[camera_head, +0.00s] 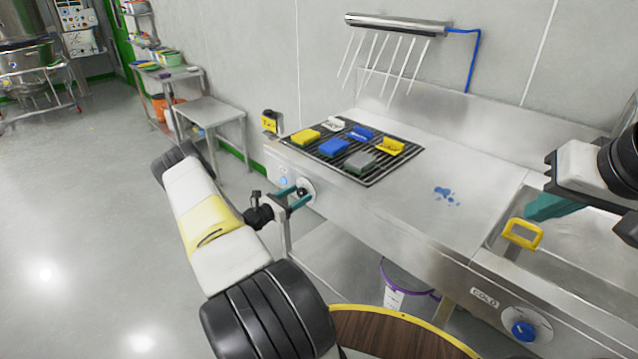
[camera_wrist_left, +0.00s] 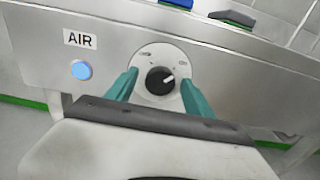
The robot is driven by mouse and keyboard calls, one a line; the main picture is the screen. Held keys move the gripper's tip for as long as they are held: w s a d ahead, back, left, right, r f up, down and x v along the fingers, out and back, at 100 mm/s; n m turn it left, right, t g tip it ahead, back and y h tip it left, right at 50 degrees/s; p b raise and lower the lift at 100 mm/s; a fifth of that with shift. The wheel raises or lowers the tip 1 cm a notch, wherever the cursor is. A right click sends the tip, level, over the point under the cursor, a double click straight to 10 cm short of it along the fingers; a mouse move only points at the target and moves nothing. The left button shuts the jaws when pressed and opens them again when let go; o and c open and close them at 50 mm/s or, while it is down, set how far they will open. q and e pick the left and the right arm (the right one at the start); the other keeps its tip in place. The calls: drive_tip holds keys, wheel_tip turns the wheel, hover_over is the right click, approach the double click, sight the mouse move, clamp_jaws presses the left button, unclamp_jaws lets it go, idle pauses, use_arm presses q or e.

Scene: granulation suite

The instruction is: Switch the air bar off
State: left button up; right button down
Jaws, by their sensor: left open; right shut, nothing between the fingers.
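The air bar (camera_head: 395,23) is a metal tube on the wall with several white streaks slanting down from it and a blue hose at its right end. Its black knob (camera_wrist_left: 160,80) sits on a round pale plate beside the "AIR" label (camera_wrist_left: 80,39) and a lit blue lamp (camera_wrist_left: 81,70). The knob's white mark points up and right. My left gripper (camera_wrist_left: 158,88) is open, its teal fingers on either side of the knob; I cannot tell if they touch it. My right gripper (camera_head: 549,206) is shut and empty over the sink at the right.
A black rack (camera_head: 375,177) holds several coloured blocks under the air bar. The blue "COLD" knob (camera_head: 523,331) is at lower right. A round brown table (camera_head: 395,336) is in front.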

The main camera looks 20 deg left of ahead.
use_arm(q)
clamp_jaws()
idle(0.3)
drive_tip(key=shift+n, duration=0.3)
drive_tip(key=n, duration=0.3)
drive_tip(key=shift+n, duration=0.3)
drive_tip(key=n, duration=0.4)
drive_tip(key=shift+w+n, duration=0.1)
drive_tip(key=shift+n, duration=0.2)
drive_tip(key=n, duration=0.4)
drive_tip(key=shift+a, duration=0.1)
drive_tip(key=shift+f+n, duration=0.1)
drive_tip(key=shift+n, duration=2.4)
